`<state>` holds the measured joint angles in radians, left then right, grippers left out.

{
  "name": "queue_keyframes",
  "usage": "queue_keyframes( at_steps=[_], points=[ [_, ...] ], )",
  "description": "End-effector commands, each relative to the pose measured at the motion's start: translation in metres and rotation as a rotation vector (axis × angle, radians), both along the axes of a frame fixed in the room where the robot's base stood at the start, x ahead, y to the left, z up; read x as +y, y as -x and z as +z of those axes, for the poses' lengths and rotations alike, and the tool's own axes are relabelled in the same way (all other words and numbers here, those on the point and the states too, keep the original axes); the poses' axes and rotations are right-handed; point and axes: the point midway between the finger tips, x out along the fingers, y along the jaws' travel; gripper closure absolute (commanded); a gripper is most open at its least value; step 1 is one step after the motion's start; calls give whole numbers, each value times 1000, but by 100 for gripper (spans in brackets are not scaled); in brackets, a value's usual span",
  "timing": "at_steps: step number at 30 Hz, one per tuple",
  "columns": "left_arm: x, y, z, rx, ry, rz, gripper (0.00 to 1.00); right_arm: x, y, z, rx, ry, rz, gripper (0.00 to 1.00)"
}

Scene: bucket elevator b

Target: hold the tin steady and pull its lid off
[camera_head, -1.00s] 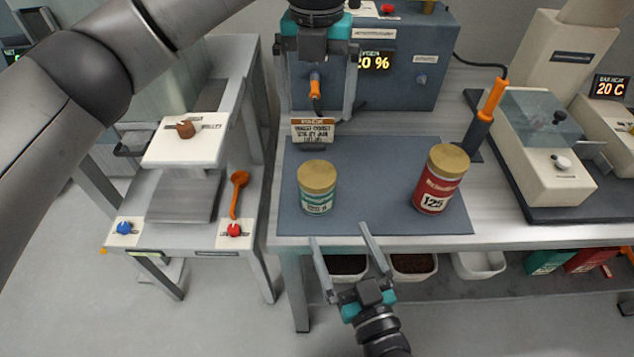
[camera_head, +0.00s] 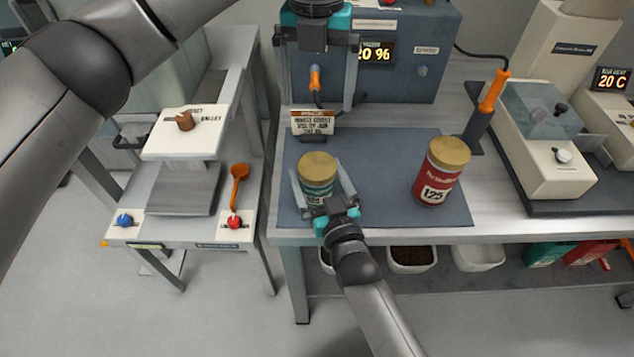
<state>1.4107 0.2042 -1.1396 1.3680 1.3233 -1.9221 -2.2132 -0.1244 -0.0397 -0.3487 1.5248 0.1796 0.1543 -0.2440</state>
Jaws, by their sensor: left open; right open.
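A green-labelled tin (camera_head: 318,188) with a gold lid (camera_head: 318,166) stands upright on the dark blue mat (camera_head: 385,165). A taller red tin (camera_head: 436,188) marked 125, also with a gold lid (camera_head: 449,153), stands to its right on the mat. My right gripper (camera_head: 322,188) is open, with one finger on each side of the green tin; I cannot tell whether they touch it. The gripper hides the tin's lower front. My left gripper (camera_head: 318,106) is open and empty, pointing down above the back of the mat, behind the green tin and in front of the dark machine.
A small sign card (camera_head: 313,122) stands behind the green tin. A dark blue machine (camera_head: 420,60) with a lit display stands at the back. An orange-handled tool (camera_head: 493,92) is right of the mat. A white machine (camera_head: 545,140) stands farther right. The mat between the tins is clear.

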Motion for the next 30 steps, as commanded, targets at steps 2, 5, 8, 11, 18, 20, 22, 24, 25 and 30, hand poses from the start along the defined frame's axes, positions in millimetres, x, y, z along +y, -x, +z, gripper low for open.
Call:
queue_keyframes(
  at_steps=[2, 5, 8, 11, 18, 20, 22, 24, 25, 30],
  points=[
    [0, 0, 0, 0, 0, 0, 0, 0, -1, 0, 0, 0, 0, 0],
    [0, 0, 0, 0, 0, 0, 0, 0, -1, 0, 1, 0, 0, 0],
    [0, 0, 0, 0, 0, 0, 0, 0, -1, 0, 0, 0, 0, 0],
    [0, 0, 0, 0, 0, 0, 0, 0, -1, 0, 0, 0, 0, 9],
    [0, 0, 0, 0, 0, 0, 0, 0, -1, 0, 0, 0, 0, 36],
    [0, 0, 0, 0, 0, 0, 0, 0, -1, 0, 0, 0, 0, 43],
    [0, 0, 0, 0, 0, 0, 0, 0, -1, 0, 0, 0, 0, 51],
    [0, 0, 0, 0, 0, 0, 0, 0, -1, 0, 0, 0, 0, 58],
    [0, 0, 0, 0, 0, 0, 0, 0, -1, 0, 0, 0, 0, 62],
    [0, 0, 0, 0, 0, 0, 0, 0, -1, 0, 0, 0, 0, 81]
  ],
)
